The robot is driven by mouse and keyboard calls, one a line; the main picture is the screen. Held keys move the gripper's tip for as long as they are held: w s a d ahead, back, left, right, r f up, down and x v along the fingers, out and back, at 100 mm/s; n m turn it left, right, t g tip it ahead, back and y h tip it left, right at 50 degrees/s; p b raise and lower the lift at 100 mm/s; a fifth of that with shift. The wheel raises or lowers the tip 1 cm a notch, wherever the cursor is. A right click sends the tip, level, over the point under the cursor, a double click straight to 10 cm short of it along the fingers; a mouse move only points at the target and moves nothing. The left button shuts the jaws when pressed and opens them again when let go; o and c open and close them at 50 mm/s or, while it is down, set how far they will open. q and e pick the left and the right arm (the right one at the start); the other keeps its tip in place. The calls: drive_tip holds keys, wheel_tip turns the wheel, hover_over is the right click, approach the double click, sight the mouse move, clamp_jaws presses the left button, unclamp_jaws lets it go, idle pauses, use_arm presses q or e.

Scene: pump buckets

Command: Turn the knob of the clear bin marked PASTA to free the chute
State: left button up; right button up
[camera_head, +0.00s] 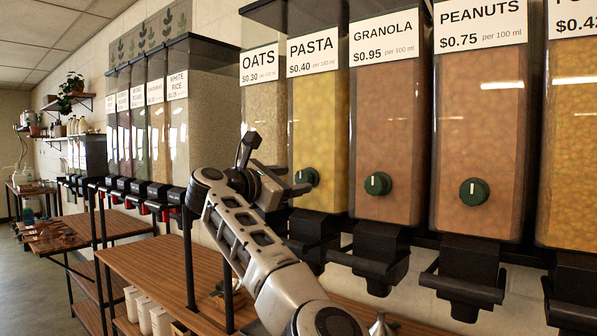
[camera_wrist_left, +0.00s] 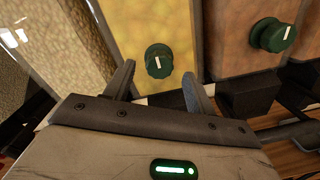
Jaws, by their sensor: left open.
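The clear PASTA bin (camera_head: 322,125) is full of yellow pieces, with its white price label (camera_head: 312,52) at the top. Its round dark green knob (camera_head: 307,177) is on the lower front. The left wrist view shows this knob (camera_wrist_left: 159,61) with a short white mark, close to upright in that picture. My left gripper (camera_head: 290,187) is just in front of the bin, at its lower left. In the wrist view the left gripper (camera_wrist_left: 160,80) is open, its fingers apart with the knob between and just beyond their tips. I see no contact. The black chute (camera_head: 312,232) is partly hidden by my arm.
The OATS bin (camera_head: 262,105) is to the left, the GRANOLA bin (camera_head: 388,130) and PEANUTS bin (camera_head: 480,130) to the right. GRANOLA's green knob (camera_head: 378,184) also shows in the wrist view (camera_wrist_left: 273,35). Black chutes jut out below; a wooden shelf (camera_head: 150,265) runs underneath.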

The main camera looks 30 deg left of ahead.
sight(301, 178)
use_arm(q)
drive_tip(key=shift+w+d, duration=0.15)
drive_tip(key=shift+w, duration=1)
drive_tip(key=shift+w+p, duration=0.3)
drive_tip(key=shift+w, duration=0.1)
drive_tip(key=c, duration=1)
drive_tip(key=shift+o, duration=0.2)
